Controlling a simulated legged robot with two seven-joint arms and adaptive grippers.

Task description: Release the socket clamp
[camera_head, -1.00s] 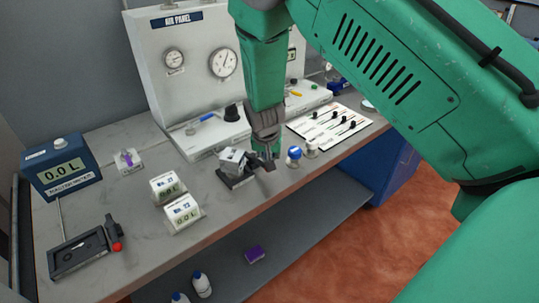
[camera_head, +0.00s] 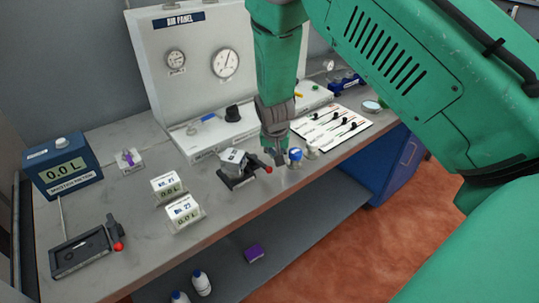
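A dark socket with a red-knobbed clamp lever (camera_head: 266,169) stands mid-bench and holds a pale block (camera_head: 234,158). The lever lies at the socket's right side. My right gripper (camera_head: 279,160) points down just right of the red knob, seemingly apart from it. Its fingers are small and dark, and I cannot tell whether they are open or shut. My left gripper is not in view.
Two white display blocks (camera_head: 183,211) sit left of the middle socket. The air panel (camera_head: 190,70) rises behind. A white board with black sliders (camera_head: 330,127) lies right.

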